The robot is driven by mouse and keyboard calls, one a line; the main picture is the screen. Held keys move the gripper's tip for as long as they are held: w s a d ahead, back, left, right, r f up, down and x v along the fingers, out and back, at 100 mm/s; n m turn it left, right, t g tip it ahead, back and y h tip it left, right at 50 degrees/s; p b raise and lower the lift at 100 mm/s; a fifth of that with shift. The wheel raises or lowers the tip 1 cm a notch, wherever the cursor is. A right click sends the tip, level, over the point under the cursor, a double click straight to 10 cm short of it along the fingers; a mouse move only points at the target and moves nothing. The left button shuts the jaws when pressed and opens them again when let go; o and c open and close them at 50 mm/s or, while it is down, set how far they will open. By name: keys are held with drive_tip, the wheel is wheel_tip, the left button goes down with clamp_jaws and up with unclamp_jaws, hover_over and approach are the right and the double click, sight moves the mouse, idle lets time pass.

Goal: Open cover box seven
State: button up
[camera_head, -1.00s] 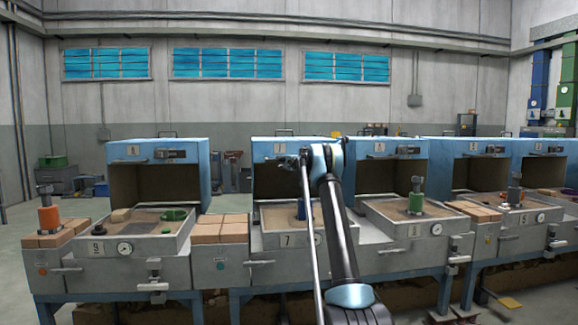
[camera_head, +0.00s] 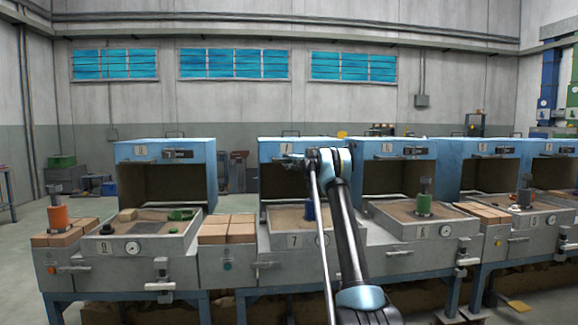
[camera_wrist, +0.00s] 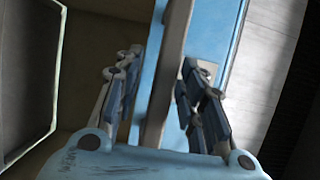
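Cover box seven (camera_head: 276,150) is the blue hood behind the station marked 7 (camera_head: 294,241). Its front shows a dark opening, partly hidden by my arm. My gripper (camera_head: 290,156) is at the upper front of this hood, small and hard to make out in the head view. In the wrist view my gripper (camera_wrist: 163,98) has its two fingers apart, one on each side of a blue edge with a pale grey bar (camera_wrist: 172,65). A gap shows beside the fingers, and I cannot tell whether either one touches. The bar may be the handle.
Similar blue hoods stand on both sides, at station 9 (camera_head: 165,150) and station 6 (camera_head: 402,149). Bricks (camera_head: 228,230) lie left of station 7. A blue cylinder (camera_head: 309,208) stands on its sand tray. Open floor lies at the far left.

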drive_tip(key=shift+s, duration=0.1)
drive_tip(key=v, duration=1.1)
drive_tip(key=shift+s+d, duration=0.3)
